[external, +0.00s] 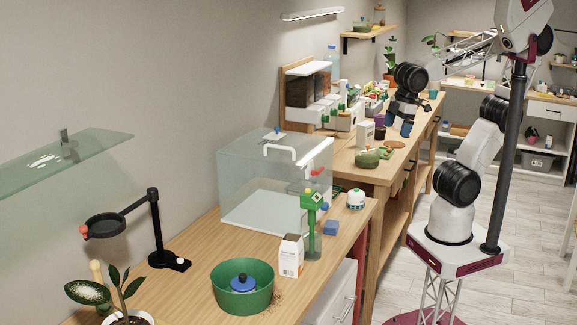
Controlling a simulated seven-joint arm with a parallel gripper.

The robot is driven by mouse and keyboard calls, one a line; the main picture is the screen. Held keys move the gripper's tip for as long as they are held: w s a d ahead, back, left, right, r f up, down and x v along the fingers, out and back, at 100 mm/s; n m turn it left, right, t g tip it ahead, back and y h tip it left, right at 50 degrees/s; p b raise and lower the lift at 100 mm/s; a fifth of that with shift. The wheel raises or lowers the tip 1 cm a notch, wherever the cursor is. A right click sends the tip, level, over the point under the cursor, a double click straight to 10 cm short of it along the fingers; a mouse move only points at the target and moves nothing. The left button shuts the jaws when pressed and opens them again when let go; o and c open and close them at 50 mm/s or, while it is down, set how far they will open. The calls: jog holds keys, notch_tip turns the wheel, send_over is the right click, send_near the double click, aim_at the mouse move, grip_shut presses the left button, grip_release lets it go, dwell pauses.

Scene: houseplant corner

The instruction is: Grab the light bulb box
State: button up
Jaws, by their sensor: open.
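Two small white boxes show, and the print on both is too small to read, so I cannot tell which is the light bulb box. One white box (365,133) stands upright on the far wooden counter. The other white carton (291,258) stands upright on the near counter, by the green bowl. My gripper (399,126) is open and points down over the far counter, to the right of the far box. I see nothing between its blue-tipped fingers. A dark blue-purple cup (380,132) shows between the far box and my gripper.
A green lidded pot (367,158) and a round brown mat (391,145) lie near my gripper. A clear case (250,175), a green bottle (313,225) and a green bowl (243,298) stand on the near counter. Bins and small items line the far counter's wall side.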

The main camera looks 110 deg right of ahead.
jog(key=w+r+n+h, duration=0.1)
jog(key=w+n+h, duration=0.4)
jog(key=w+n, duration=0.5)
jog(key=n+t+h, duration=0.6)
jog(key=n+t, duration=0.5)
jog(key=n, duration=0.6)
send_over(302, 253)
jog(key=s+d+v, duration=0.1)
jog(key=v, duration=0.4)
jog(key=f, duration=0.1)
jog(key=shift+n+t, duration=0.3)
jog(key=f, duration=1.7)
jog(key=w+f, duration=0.1)
jog(key=f, duration=0.8)
jog(key=shift+a+f, duration=0.1)
jog(key=shift+a, duration=0.1)
jog(key=shift+x, duration=1.3)
jog(key=shift+w, duration=0.15)
jog(key=shift+x, duration=2.45)
